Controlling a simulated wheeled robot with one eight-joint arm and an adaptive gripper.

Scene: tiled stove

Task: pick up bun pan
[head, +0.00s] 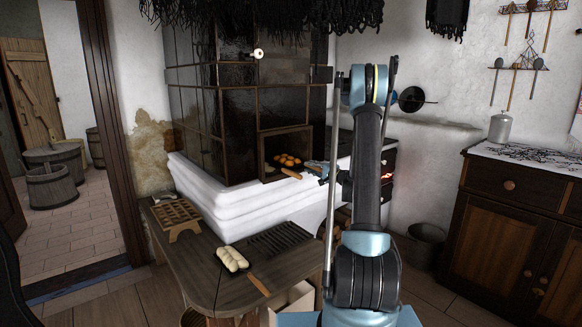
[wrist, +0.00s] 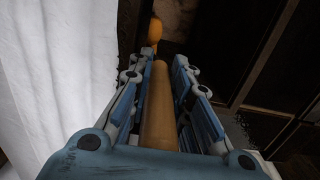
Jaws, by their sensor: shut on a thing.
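The bun pan shows through the stove opening in the head view, with several golden-orange buns on it and a wooden handle (head: 291,174) pointing out toward the front right. My gripper (head: 316,168) is at the opening's right side, partly hidden by my arm. In the wrist view my gripper (wrist: 167,64) is shut on the bun pan's round wooden handle (wrist: 158,120), which runs lengthwise between the fingers. An orange bun (wrist: 155,30) shows beyond the handle's end. The pan's flat part is dark and hard to make out.
The dark tiled stove (head: 240,125) surrounds the opening, with a white ledge (head: 240,205) below. A wooden bench (head: 205,270) in front holds a slatted rack (head: 176,215) and a handled board with pale dough rolls (head: 232,259). A cabinet (head: 510,215) stands right.

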